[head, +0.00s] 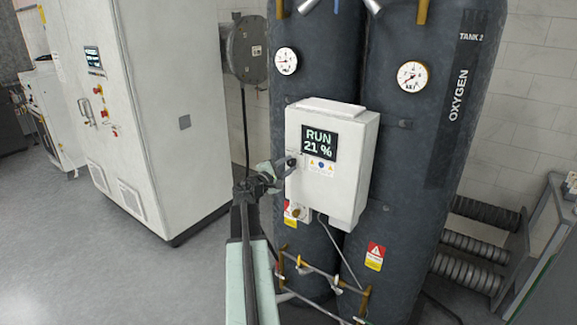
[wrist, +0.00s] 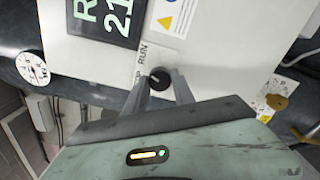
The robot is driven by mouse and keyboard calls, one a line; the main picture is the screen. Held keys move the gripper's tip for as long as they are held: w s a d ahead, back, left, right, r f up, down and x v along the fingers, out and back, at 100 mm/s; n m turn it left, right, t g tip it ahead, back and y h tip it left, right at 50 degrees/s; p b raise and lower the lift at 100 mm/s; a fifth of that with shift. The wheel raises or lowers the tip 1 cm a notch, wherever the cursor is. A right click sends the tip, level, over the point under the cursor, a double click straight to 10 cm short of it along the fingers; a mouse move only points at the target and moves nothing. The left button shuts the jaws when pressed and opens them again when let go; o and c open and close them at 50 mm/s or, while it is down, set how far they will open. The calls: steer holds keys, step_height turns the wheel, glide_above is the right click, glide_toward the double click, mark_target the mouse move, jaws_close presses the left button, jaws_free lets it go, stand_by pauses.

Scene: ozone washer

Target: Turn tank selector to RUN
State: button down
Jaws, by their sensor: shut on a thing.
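The tank selector is a small black knob (wrist: 159,78) on the front of a white control box (head: 345,185). In the head view the knob (head: 291,161) shows below and left of the box's screen (head: 319,142), which reads "RUN 21 %". My gripper (wrist: 160,88) is shut on the knob, one grey finger on each side. In the head view my gripper (head: 284,166) reaches the box from the left. A "RUN" label (wrist: 143,55) lies beside the knob, with another label partly hidden. The exact pointing of the knob is hard to make out.
Two dark oxygen tanks (head: 440,150) stand behind the box, with round gauges (head: 287,61) above. A brass key-like part (head: 298,211) sits low on the box. Pipes (head: 322,274) run below. A white cabinet (head: 150,110) stands left; the floor (head: 110,265) before it is clear.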

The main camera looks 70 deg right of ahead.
steer(key=shift+s+a+f+m, duration=0.1)
steer(key=shift+s+m, duration=0.05)
steer(key=shift+m, duration=0.55)
steer(key=c, duration=1.1)
jaws_free()
steer(key=shift+o, duration=0.2)
steer(key=v, duration=0.7)
steer(key=shift+a, duration=0.35)
